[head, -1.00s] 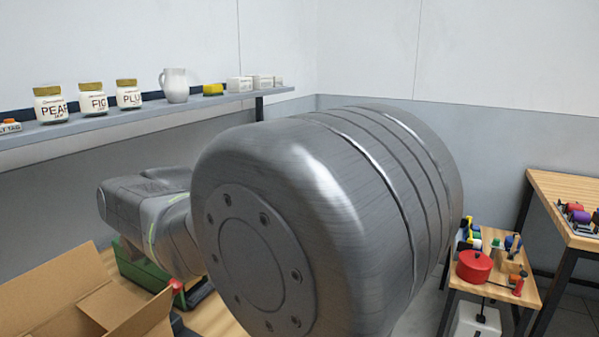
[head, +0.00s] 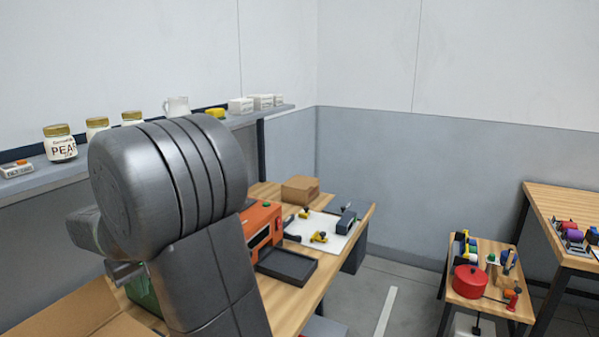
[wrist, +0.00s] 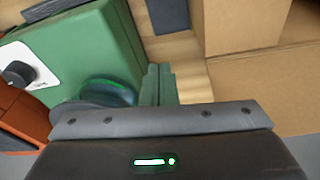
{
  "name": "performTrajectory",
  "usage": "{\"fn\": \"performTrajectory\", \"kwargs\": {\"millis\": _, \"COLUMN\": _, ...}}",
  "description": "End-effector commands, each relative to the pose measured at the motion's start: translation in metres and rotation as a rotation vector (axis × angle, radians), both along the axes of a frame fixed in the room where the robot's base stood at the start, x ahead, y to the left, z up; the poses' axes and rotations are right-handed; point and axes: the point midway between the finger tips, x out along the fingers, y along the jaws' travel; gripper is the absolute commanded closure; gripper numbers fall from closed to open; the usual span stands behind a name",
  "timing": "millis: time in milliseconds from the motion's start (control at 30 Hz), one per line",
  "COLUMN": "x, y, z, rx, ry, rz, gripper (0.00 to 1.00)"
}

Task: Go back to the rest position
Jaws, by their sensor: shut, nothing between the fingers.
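My gripper (wrist: 158,85) shows in the wrist view with its two fingers together and nothing between them. It points down over the table, between a green machine (wrist: 85,50) on the left and an open cardboard box (wrist: 265,90) on the right. In the head view my arm's thick grey links fill the left centre and hide much of the table. Only a small part of the wrist end shows left of them, above the green machine (head: 143,290), so the fingers cannot be made out there.
The wooden table (head: 330,262) carries an orange machine (head: 263,225), a black tray (head: 286,265), a small carton (head: 300,190) and a white board (head: 325,232). A shelf (head: 50,178) with jars runs behind my arm. A low side table (head: 490,283) holds a red pot (head: 470,281). Floor between is clear.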

Motion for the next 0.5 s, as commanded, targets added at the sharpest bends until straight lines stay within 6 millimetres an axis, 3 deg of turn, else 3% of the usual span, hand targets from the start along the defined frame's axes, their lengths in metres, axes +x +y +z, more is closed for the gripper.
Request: {"fn": "performTrajectory", "kwargs": {"millis": 500, "x": 0.000, "y": 0.003, "z": 0.015, "rx": -0.040, "ry": 0.020, "rz": 0.001, "gripper": 1.00}}
